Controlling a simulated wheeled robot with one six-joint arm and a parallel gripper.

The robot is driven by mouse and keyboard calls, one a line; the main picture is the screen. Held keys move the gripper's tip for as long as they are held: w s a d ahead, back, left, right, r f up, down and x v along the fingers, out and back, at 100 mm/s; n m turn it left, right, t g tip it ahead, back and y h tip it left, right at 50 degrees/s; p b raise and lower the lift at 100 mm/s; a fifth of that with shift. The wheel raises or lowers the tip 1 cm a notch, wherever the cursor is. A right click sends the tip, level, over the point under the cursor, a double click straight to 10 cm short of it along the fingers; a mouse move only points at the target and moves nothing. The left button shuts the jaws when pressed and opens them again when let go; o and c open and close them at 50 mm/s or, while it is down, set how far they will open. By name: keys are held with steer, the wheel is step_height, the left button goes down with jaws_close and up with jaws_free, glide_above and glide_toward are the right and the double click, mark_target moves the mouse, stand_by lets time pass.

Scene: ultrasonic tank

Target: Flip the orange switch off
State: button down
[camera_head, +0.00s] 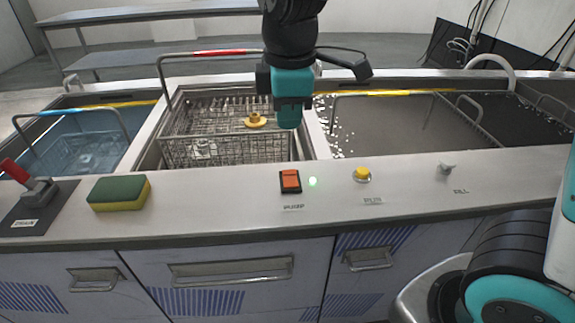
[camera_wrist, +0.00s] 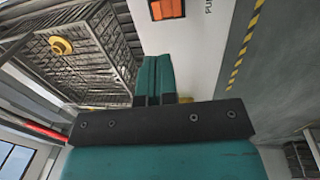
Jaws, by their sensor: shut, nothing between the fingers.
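The orange switch (camera_head: 290,181) is a rocker in a black frame on the grey front panel, above a printed label that seems to read PUMP. A small green light (camera_head: 312,181) glows just right of it. The switch also shows at the top of the wrist view (camera_wrist: 167,9). My gripper (camera_head: 289,118) has teal fingers pointing down. It is shut and empty, above the back edge of the panel by the wire basket, behind and above the switch and apart from it. The closed fingers also show in the wrist view (camera_wrist: 154,78).
A yellow button (camera_head: 362,174) and a small metal knob (camera_head: 446,168) are to the right on the panel. A green and yellow sponge (camera_head: 118,193) and a red-handled drain lever (camera_head: 30,184) are to the left. A wire basket (camera_head: 225,150) stands behind the panel.

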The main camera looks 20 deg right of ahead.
mark_target(287, 174)
steer(key=f, duration=0.3)
steer(key=f+b, duration=0.1)
steer(key=f, duration=0.3)
steer(key=w+f, duration=0.1)
steer(key=f, duration=0.3)
steer(key=shift+w+d+f+b, duration=0.1)
steer(key=shift+d+f+b, duration=0.1)
steer(key=shift+d+b, duration=0.1)
steer(key=shift+a, duration=0.15)
